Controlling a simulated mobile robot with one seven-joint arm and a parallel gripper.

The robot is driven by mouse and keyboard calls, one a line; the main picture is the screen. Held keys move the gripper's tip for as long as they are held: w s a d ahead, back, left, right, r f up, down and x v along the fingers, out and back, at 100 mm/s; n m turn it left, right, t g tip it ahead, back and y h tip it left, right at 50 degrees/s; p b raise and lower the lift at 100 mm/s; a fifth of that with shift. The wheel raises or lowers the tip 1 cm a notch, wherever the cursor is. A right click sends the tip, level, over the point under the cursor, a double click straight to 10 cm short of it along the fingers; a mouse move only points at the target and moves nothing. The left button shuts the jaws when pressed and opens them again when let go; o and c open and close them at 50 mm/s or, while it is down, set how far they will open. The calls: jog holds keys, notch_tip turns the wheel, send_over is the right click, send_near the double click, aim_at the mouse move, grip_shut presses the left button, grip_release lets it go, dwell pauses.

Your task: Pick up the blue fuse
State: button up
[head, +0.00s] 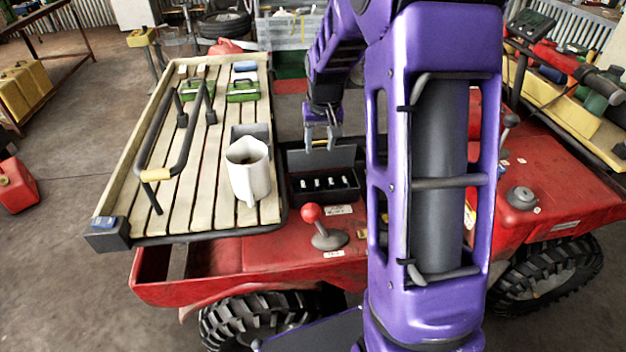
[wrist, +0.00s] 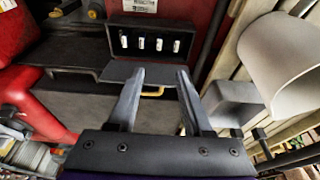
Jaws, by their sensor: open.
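An open black fuse box (head: 330,196) is set in the red quad's body, with its lid (head: 318,158) raised. Several small pale fuses stand in a row inside it. The row also shows in the wrist view, where the leftmost fuse (wrist: 124,41) looks slightly bluish, but the colours are too small to tell surely which is the blue fuse. My gripper (head: 322,143) is open and empty, above and behind the box near its raised lid. In the wrist view its fingers (wrist: 160,76) point toward the box, apart from the fuses.
A white jug (head: 248,172) stands on the slatted rack left of the box and looms at right in the wrist view. A red-knobbed lever (head: 311,213) stands in front of the box. A bent dark rail (head: 188,140) and green items (head: 243,91) are on the rack.

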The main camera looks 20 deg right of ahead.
aim_at(317, 183)
jog(key=x, duration=1.7)
jog(key=shift+s+f, duration=0.2)
jog(key=shift+s, duration=0.15)
grip_shut()
